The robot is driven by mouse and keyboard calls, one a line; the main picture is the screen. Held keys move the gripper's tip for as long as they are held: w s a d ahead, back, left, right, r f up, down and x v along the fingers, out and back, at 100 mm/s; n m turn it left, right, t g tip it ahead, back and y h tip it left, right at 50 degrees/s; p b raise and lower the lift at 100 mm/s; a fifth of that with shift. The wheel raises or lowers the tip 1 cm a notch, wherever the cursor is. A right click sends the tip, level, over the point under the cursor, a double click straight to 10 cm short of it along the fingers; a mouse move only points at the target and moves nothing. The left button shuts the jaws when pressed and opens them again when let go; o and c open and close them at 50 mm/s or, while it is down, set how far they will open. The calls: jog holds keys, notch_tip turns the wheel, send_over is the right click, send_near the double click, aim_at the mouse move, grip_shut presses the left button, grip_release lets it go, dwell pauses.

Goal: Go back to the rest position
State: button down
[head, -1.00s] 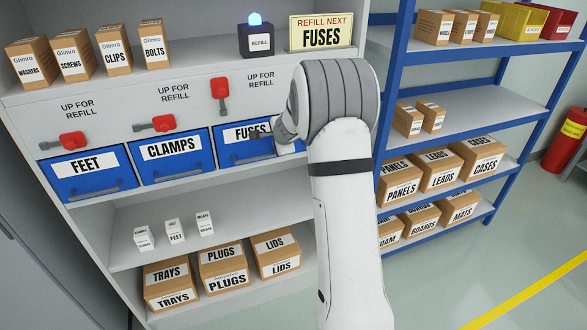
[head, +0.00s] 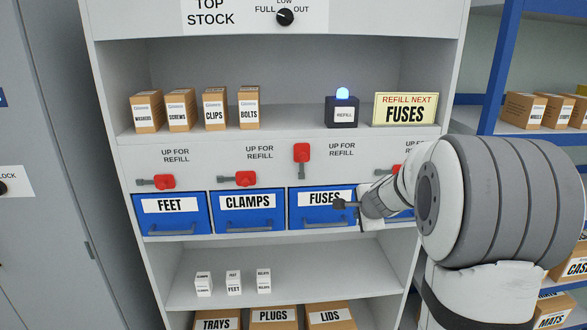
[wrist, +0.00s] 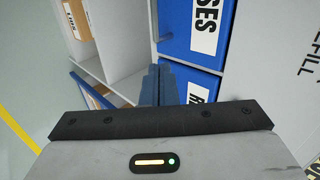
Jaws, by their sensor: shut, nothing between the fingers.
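My gripper (head: 340,204) is shut and empty. In the head view it is in front of the right part of the blue FUSES bin (head: 303,214), level with its label. I cannot tell whether it touches the bin. In the wrist view the closed fingers (wrist: 170,80) show side by side, with the FUSES bin (wrist: 170,45) beyond them at the upper right. My arm reaches in from the right and hides most of the bin right of FUSES.
Blue FEET (head: 170,215) and CLAMPS (head: 250,213) bins sit left of FUSES. The red lever (head: 302,155) above FUSES is upright; the other levers lie sideways. Small boxes (head: 233,282) stand on the shelf below. A blue-framed rack (head: 500,70) stands at right.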

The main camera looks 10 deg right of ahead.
jog(key=s+a+r+n+g+y, duration=0.2)
jog(key=s+a+r+n, duration=0.1)
jog(key=s+a+n, duration=0.9)
jog(key=s+f+n+g+h, duration=0.1)
jog(key=s+n+g, duration=0.1)
jog(key=s, duration=0.8)
jog(key=s+f+n+g, duration=0.2)
jog(key=s+n, duration=0.1)
jog(key=s, duration=0.8)
jog(key=shift+s+n+h, duration=0.3)
jog(key=shift+n+h, duration=0.1)
